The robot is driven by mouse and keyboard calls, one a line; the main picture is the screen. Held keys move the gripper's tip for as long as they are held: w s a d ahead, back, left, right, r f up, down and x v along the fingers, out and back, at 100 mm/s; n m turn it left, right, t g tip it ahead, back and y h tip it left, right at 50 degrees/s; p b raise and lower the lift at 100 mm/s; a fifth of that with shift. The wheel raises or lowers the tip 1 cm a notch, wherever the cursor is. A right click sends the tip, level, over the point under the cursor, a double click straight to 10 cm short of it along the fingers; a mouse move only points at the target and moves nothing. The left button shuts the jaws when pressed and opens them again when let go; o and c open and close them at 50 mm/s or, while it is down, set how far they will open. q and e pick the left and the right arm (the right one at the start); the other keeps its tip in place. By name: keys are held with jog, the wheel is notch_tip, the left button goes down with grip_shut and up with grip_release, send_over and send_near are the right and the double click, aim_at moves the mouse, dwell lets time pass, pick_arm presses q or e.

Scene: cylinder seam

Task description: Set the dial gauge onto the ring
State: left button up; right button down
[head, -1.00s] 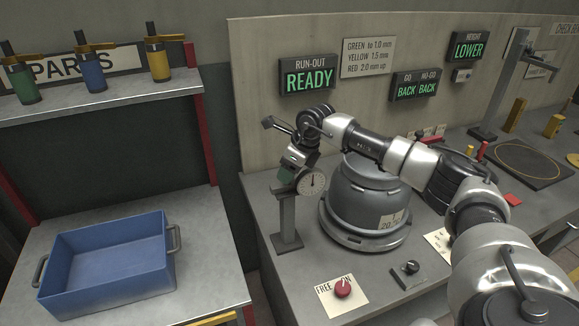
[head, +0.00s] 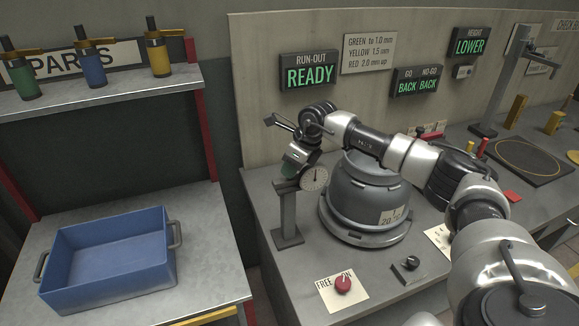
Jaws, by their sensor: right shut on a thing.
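The dial gauge (head: 314,179) has a round white face and hangs beside the grey cylinder (head: 365,200), left of its wall. My right gripper (head: 298,162) is shut on the gauge's body, just above the grey stand post (head: 288,215). The post's top is close to the gauge; I cannot tell if they touch. The cylinder stands upright on a round base plate and carries a paper label; my right arm crosses in front of its top. My left gripper is not in view.
A red knob (head: 343,284) on a FREE/ON plate and a black switch (head: 410,264) sit at the bench front. A blue bin (head: 110,255) stands on the left table. The run-out sign (head: 309,72) reads READY. A height stand (head: 500,85) is at the right.

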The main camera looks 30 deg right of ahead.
jog(key=d, duration=0.2)
jog(key=s+d+b, duration=0.1)
jog(key=d, duration=0.4)
jog(key=shift+s+d, duration=0.15)
jog(key=shift+s, duration=0.2)
jog(key=shift+r, duration=0.1)
jog(key=c, duration=1)
grip_release()
jog(key=shift+o, duration=1.1)
jog(key=shift+d, duration=0.1)
jog(key=b+v, duration=0.2)
jog(key=v, duration=0.8)
jog(key=shift+s+r+b, duration=0.2)
jog(key=shift+r+b, duration=0.1)
jog(key=shift+b, duration=0.05)
